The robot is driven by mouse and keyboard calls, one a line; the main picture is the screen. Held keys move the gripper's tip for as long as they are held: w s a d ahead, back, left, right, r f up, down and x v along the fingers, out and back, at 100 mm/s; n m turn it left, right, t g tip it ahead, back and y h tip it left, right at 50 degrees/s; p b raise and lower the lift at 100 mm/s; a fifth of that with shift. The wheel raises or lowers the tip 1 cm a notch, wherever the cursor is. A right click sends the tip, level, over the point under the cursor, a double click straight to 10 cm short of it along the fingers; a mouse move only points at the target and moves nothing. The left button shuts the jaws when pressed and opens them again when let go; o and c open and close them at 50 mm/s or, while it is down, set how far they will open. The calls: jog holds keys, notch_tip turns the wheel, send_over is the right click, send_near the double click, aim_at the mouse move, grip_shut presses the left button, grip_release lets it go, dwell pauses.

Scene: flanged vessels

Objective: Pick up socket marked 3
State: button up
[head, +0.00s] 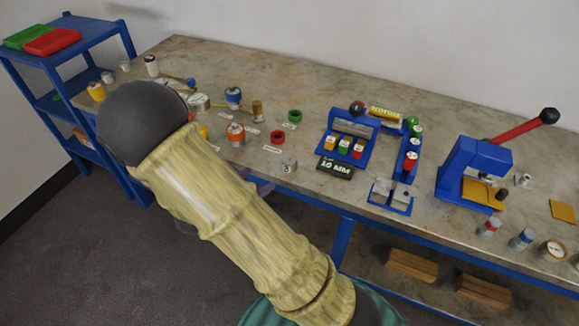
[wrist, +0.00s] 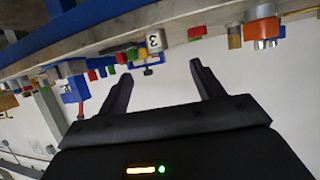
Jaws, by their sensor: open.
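A light grey socket marked 3 (wrist: 156,41) shows in the wrist view, near the bench edge and just beyond the gap between my fingers. A small grey cylinder near the front edge of the bench in the head view (head: 289,163) looks like the same socket; its mark is too small to read there. My gripper (wrist: 160,68) is open and empty, fingers spread wide, apart from the socket. In the head view my arm hides most of my gripper.
The bench (head: 330,88) holds a blue rack with colored blocks (head: 345,138), a red ring (head: 278,137), a green ring (head: 295,116), and a blue lever press (head: 470,170). A blue shelf (head: 75,35) stands at left. The wrist view is upside down.

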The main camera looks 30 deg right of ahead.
aim_at(283, 164)
jog(key=x, duration=1.2)
jog(key=shift+w+d+b, duration=0.1)
jog(key=shift+d+b, duration=0.05)
jog(key=shift+b, duration=0.2)
jog(key=shift+d, duration=0.3)
jog(key=x, duration=0.3)
jog(key=r+x, duration=0.1)
jog(key=shift+d+f, duration=0.2)
jog(key=shift+d, duration=0.35)
jog(key=shift+c, duration=0.2)
